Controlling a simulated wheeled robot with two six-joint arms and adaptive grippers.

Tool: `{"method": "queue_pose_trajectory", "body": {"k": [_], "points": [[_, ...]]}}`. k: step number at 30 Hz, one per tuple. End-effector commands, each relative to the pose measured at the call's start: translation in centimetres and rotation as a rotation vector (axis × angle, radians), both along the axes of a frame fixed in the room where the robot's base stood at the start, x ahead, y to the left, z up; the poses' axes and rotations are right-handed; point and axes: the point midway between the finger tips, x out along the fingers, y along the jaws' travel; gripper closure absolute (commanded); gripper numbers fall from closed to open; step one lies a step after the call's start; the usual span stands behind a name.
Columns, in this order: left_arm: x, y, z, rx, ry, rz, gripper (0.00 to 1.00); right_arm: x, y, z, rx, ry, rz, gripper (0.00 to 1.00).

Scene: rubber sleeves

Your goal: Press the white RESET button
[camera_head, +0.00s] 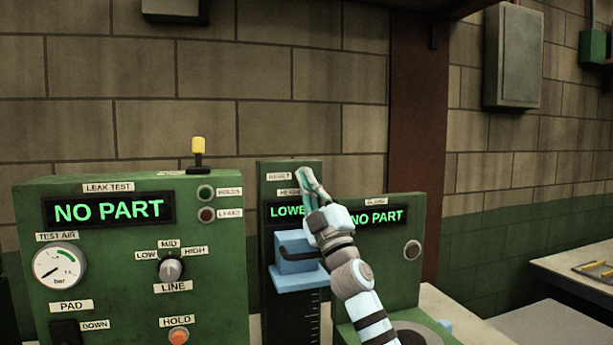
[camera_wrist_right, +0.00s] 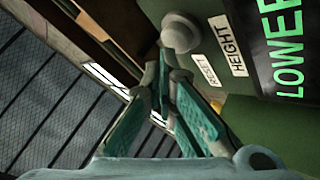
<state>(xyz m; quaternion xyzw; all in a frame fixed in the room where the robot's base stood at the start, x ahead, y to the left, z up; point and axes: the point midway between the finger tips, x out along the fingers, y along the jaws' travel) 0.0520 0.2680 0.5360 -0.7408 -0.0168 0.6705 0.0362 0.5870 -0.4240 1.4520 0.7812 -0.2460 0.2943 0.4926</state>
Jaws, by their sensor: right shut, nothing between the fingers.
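The white RESET button (camera_wrist_right: 181,33) is a round pale knob on the green height gauge panel, next to the RESET label (camera_wrist_right: 208,75) in the right wrist view. My right gripper (camera_wrist_right: 164,62) is shut and empty, with its fingertips close to the button; I cannot tell whether they touch it. In the head view my right gripper (camera_head: 304,176) is in front of the top of the green gauge column (camera_head: 265,225), just right of the RESET label (camera_head: 279,177), and appears to hide the button. My left gripper is not in view.
The gauge display (camera_head: 284,212) reads "LOWE", partly covered by my arm. A blue carriage (camera_head: 298,282) sits below it. Another "NO PART" box (camera_head: 405,275) stands right. Brick wall is behind.

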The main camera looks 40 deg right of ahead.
Motion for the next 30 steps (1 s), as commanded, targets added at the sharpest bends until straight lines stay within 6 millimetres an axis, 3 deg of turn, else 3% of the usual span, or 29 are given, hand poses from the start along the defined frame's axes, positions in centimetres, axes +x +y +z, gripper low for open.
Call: {"method": "queue_pose_trajectory", "body": {"k": [14,30], "points": [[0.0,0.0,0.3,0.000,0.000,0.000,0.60,-0.7,0.2,0.1,-0.002,0.000,-0.001,1.00],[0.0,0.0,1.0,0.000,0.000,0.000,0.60,-5.1,1.8,0.0,-0.001,0.000,0.000,1.00]]}}
